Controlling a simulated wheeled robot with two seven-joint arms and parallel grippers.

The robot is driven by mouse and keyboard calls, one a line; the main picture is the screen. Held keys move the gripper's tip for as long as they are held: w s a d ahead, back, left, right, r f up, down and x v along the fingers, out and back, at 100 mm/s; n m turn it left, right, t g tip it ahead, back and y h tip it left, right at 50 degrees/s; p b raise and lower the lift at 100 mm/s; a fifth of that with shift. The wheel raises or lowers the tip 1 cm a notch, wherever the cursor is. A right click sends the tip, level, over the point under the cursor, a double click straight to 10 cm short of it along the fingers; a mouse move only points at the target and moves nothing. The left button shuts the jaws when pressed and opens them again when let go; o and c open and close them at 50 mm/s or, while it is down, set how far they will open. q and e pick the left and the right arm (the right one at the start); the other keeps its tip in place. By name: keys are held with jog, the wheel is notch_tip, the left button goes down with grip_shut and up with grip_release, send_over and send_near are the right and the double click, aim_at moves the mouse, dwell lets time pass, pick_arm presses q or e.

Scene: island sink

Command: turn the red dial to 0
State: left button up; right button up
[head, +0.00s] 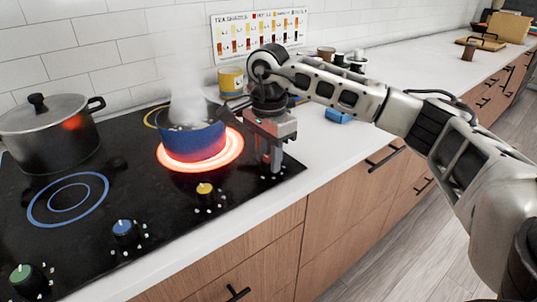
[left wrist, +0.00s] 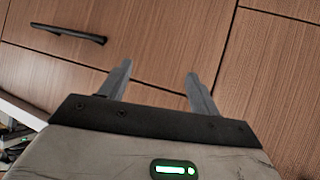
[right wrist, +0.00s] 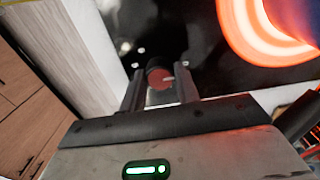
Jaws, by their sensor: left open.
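The red dial (right wrist: 158,77) is on the black cooktop near its right front corner, seen in the right wrist view. A pale mark on its face points to the right in that view. My right gripper (right wrist: 160,82) points down at it, with one finger on each side, closed in against the dial. In the head view my right gripper (head: 270,165) hides the dial. My left gripper (left wrist: 160,80) is open and empty, in front of wooden cabinet fronts, with nothing between its fingers.
A steaming blue pot (head: 192,138) sits on a glowing red burner (head: 232,157) beside my right gripper. A lidded dark pot (head: 48,135), yellow dial (head: 205,189), blue dial (head: 124,231) and green dial (head: 26,280) are to the left.

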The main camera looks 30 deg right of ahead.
aim_at(269, 158)
jog(key=o, duration=0.4)
jog(key=shift+r, duration=0.2)
pick_arm(q)
jog(key=shift+s+a+r+p, duration=0.15)
jog(key=shift+r+p, duration=0.1)
jog(key=shift+p, duration=0.65)
pick_arm(e)
notch_tip(269, 158, up, 16)
jog(key=shift+f, duration=0.15)
